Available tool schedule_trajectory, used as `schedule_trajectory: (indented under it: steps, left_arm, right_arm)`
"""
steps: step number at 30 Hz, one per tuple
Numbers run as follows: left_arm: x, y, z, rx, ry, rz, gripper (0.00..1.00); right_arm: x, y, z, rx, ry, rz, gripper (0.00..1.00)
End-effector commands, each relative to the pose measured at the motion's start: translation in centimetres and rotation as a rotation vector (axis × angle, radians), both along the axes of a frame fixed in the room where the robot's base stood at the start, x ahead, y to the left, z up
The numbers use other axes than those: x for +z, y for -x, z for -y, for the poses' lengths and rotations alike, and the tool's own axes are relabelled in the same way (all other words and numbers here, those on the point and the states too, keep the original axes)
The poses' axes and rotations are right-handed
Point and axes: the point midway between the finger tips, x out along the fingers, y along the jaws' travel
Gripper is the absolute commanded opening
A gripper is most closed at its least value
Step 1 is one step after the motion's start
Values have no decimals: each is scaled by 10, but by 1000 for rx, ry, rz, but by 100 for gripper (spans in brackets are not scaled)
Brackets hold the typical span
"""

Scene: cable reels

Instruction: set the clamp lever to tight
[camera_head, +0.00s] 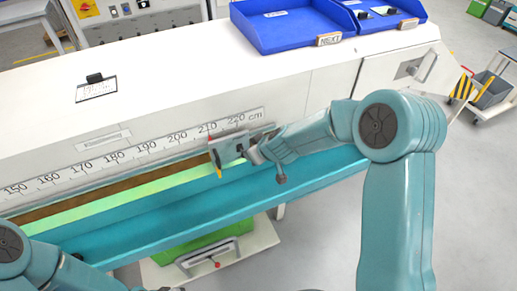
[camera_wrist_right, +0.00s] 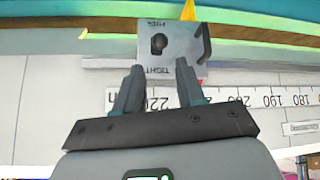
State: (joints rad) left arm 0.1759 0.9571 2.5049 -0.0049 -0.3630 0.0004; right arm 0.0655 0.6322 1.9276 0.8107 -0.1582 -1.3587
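The clamp (camera_head: 229,149) is a grey plate at the right end of the measuring rail, with a yellow and red pointer at its left. In the right wrist view the clamp plate (camera_wrist_right: 174,60) shows the word TIGHT upside down on the near side and a smaller label at the far side. A dark round knob (camera_wrist_right: 158,43), perhaps the lever seen end-on, stands out between the labels. My right gripper (camera_wrist_right: 160,78) is open, its fingers apart at the plate's near edge; contact cannot be told. My left arm enters at lower left; its gripper is out of view.
A ruler strip (camera_head: 135,154) runs along the white bench beside a teal trough (camera_head: 190,204). Blue bins (camera_head: 285,32) stand on the bench at the back. A small label holder (camera_head: 97,90) lies at left. A green crate (camera_head: 190,247) is below the trough.

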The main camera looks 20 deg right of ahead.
Motion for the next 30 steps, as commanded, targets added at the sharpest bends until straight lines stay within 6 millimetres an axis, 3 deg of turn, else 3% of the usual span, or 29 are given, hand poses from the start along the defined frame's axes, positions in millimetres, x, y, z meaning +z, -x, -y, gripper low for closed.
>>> schedule_trajectory:
  steps: [3, 8, 24, 27, 29, 30]
  left_arm:
    - [0, 0, 0, 0, 0, 0, 0]
    - [0, 0, 0, 0, 0, 0, 0]
    - [0, 0, 0, 0, 0, 0, 0]
    - [-4, 0, 0, 0, 0, 0, 0]
    - [-10, 0, 0, 0, 0, 0, 0]
    - [-15, 0, 0, 0, 0, 0, 0]
  right_arm:
    - [16, 13, 2, -1, -1, 1, 38]
    - [26, 22, 3, 3, 0, 0, 38]
    - [26, 23, 4, 1, -1, -2, 38]
    - [9, 31, 2, -8, -9, -31, 38]
    - [-15, 43, -1, -24, -23, -74, 38]
    - [-38, 55, -5, -40, -38, -116, 38]
